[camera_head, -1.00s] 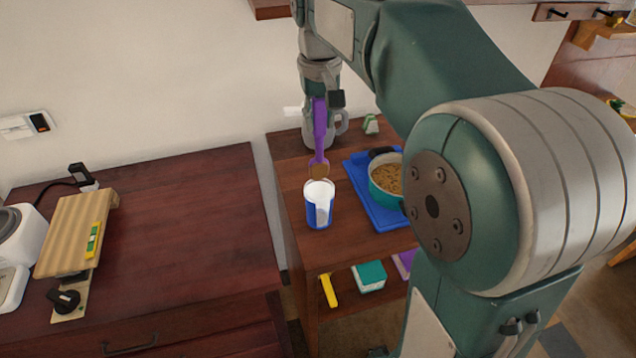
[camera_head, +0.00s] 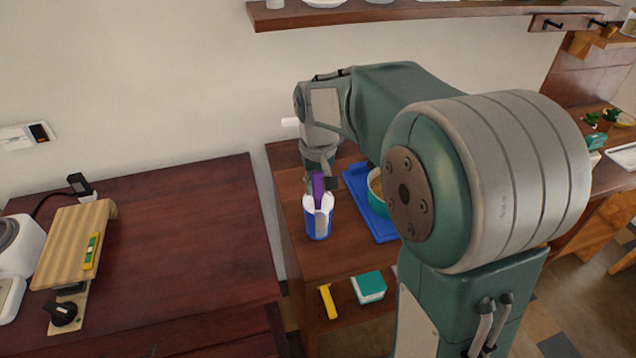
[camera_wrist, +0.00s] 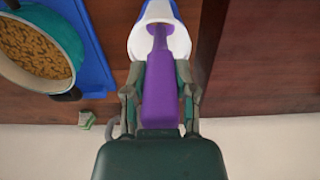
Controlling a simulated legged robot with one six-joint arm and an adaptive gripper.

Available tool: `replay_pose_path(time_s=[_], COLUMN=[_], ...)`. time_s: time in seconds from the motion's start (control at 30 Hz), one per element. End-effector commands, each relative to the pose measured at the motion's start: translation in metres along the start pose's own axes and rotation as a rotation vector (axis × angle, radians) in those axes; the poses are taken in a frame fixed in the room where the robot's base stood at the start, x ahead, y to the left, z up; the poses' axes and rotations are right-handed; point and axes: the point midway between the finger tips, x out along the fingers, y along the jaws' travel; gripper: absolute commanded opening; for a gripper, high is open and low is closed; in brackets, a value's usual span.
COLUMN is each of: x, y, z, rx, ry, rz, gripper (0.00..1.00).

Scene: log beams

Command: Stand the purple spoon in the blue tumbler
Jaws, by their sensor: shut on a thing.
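The purple spoon (camera_head: 318,185) is upright in my gripper (camera_head: 319,178), its lower part down inside the blue tumbler (camera_head: 317,229). In the wrist view my gripper (camera_wrist: 160,100) is shut on the spoon's handle (camera_wrist: 161,92), and the narrower shaft runs into the mouth of the tumbler (camera_wrist: 179,38). The tumbler is blue outside with a white inside, and it stands upright on the wooden cart. The spoon's bowl end is hidden in the tumbler. I cannot tell whether it touches the bottom.
A blue tray (camera_head: 382,228) with a teal pot (camera_head: 376,184) stands just right of the tumbler. A dark wooden cabinet (camera_head: 190,230) with a cutting board (camera_head: 72,240) is on the left. A wall shelf (camera_head: 400,14) hangs above my arm.

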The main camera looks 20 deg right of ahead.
Motion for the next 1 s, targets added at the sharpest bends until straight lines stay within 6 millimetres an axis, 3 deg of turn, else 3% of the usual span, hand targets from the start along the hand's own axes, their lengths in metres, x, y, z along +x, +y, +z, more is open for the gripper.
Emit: replay_pose_path(time_s=[0.13,0.17,0.2,0.23,0.67,0.77,1.0], x=[0.001,0.001,0.001,0.001,-0.003,-0.015,-0.064], y=[0.000,0.000,0.000,0.000,0.000,0.000,0.000], z=[0.000,0.000,0.000,0.000,0.000,-0.001,-0.001], rx=[0.000,0.000,0.000,0.000,0.000,0.000,0.000], ry=[0.000,0.000,0.000,0.000,0.002,0.005,0.005], rz=[0.000,0.000,0.000,0.000,0.000,0.000,0.000], gripper=[0.00,0.45,0.62,0.70,0.70,0.70,0.70])
